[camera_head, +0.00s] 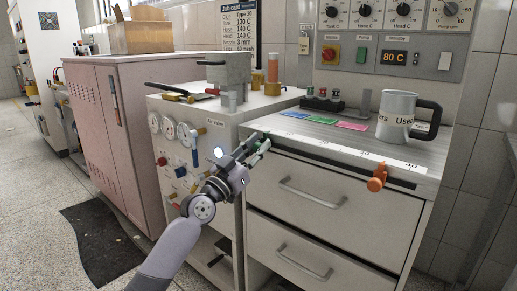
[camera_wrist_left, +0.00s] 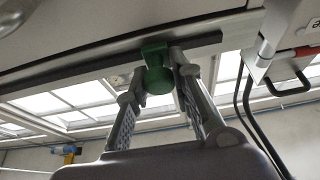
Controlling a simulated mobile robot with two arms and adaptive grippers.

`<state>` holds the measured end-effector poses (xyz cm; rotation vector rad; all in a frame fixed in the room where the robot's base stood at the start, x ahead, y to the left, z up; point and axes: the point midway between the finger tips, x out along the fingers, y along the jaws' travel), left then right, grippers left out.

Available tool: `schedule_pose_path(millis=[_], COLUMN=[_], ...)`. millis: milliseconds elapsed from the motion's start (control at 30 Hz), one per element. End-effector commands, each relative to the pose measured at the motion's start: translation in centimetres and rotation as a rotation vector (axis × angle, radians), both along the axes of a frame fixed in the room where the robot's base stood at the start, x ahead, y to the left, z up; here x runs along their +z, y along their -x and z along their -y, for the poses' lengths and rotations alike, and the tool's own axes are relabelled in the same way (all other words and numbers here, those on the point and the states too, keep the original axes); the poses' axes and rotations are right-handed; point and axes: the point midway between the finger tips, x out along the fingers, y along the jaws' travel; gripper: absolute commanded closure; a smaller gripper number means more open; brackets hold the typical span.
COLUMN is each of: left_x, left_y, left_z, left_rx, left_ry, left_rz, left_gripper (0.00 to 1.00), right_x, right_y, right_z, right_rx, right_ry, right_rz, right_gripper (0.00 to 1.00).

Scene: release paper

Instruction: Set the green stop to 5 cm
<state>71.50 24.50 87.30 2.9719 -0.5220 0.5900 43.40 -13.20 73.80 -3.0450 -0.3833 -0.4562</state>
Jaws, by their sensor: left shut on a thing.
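The green stop (camera_wrist_left: 157,72) sits on a rail under the counter edge in the left wrist view, between the two fingers of my left gripper (camera_wrist_left: 157,82). My left gripper (camera_head: 258,149) is shut on it at the left end of the counter's front edge in the head view. There the fingers mostly hide the stop. A white scale strip (camera_head: 343,156) with numbers runs along the counter front; the marks near the green stop are too small to read. An orange stop (camera_head: 377,178) hangs farther right, near the 40 mark. My right gripper is not in view.
A grey mug (camera_head: 397,112) and green, blue and pink cards (camera_head: 352,126) lie on the counter. Drawers with handles (camera_head: 310,193) are below. Left of my gripper is a panel with gauges (camera_head: 169,128) and valve levers. A pink cabinet (camera_head: 117,135) stands farther left.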

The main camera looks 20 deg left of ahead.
Motion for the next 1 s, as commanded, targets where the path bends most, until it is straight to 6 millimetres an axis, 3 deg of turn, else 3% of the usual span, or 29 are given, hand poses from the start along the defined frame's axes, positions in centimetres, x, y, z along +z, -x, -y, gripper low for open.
schedule_pose_path(millis=[33,67,333,733,1000], left_x=[0.0,0.0,0.0,-0.4,-2.3], left_y=[0.0,0.0,0.0,0.5,4.8], left_z=[-0.1,-0.1,0.0,-0.2,-1.8], left_rx=[0.001,0.001,0.0,0.0,0.001], left_ry=[0.0,0.0,0.0,0.0,-0.006], left_rz=[-0.001,-0.001,0.0,-0.002,-0.003], left_gripper=[1.0,0.77,0.59,0.58,0.58], right_x=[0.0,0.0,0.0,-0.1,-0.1], right_y=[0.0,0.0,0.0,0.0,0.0], right_z=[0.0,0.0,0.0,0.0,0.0], right_rx=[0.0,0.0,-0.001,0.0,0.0], right_ry=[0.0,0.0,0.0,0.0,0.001], right_rz=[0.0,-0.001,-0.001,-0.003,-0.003], right_gripper=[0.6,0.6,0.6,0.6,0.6])
